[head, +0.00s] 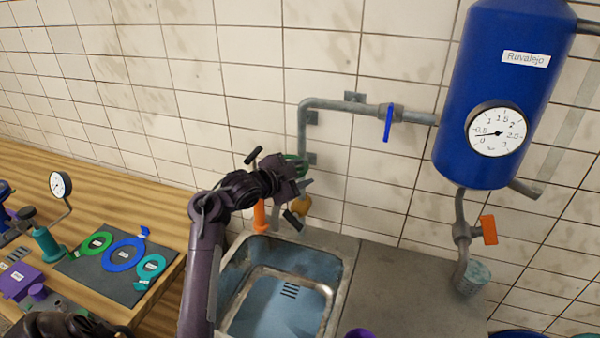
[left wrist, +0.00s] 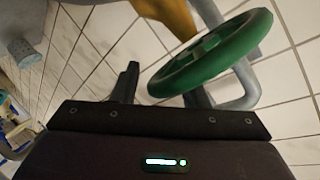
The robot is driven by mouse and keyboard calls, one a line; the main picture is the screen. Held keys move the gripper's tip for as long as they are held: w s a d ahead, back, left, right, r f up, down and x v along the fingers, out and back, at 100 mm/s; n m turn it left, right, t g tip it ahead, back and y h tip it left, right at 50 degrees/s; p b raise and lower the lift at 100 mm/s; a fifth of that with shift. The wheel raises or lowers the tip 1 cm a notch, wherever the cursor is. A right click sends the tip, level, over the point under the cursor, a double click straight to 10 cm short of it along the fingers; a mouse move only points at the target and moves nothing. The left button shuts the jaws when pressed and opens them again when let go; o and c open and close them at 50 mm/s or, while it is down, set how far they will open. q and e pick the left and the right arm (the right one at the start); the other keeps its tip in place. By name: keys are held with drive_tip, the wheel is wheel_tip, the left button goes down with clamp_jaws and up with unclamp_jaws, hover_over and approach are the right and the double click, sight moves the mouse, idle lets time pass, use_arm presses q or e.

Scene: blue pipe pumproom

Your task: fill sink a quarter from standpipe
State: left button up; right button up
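The steel sink (head: 243,262) has a bluish basin with a slotted patch at its bottom; I cannot tell whether it holds water. Above it the grey standpipe (head: 302,125) comes down the tiled wall, with a green handwheel (head: 295,160) partly hidden by my gripper and a yellow-orange part (head: 301,205) below. My left gripper (head: 298,196) is at the handwheel. In the left wrist view the green handwheel (left wrist: 212,50) is large and close, its rim overlapping the right finger. The fingers (left wrist: 162,90) stand apart.
A blue valve lever (head: 388,122) is on the horizontal pipe. A blue tank (head: 500,85) with a gauge (head: 497,129) hangs at right, with an orange-handled valve (head: 489,230) below. A wooden bench (head: 115,195) at left carries coloured rings and tools. An orange object (head: 260,216) stands behind the sink.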

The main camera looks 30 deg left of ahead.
use_arm(q)
drive_tip(key=shift+f, duration=0.15)
drive_tip(key=c, duration=0.8)
drive_tip(key=shift+o, duration=0.2)
drive_tip(key=shift+w+f+n+y+b, duration=0.1)
drive_tip(key=shift+f+n+y+b, duration=0.25)
drive_tip(key=shift+b, duration=0.35)
drive_tip(key=shift+w+d+r+n+y+b, duration=0.1)
drive_tip(key=shift+w+r+n+y+b, duration=0.1)
drive_tip(key=shift+n+y+b, duration=0.3)
drive_tip(key=o, duration=0.9)
drive_tip(key=shift+c, duration=0.2)
drive_tip(key=shift+r, duration=0.15)
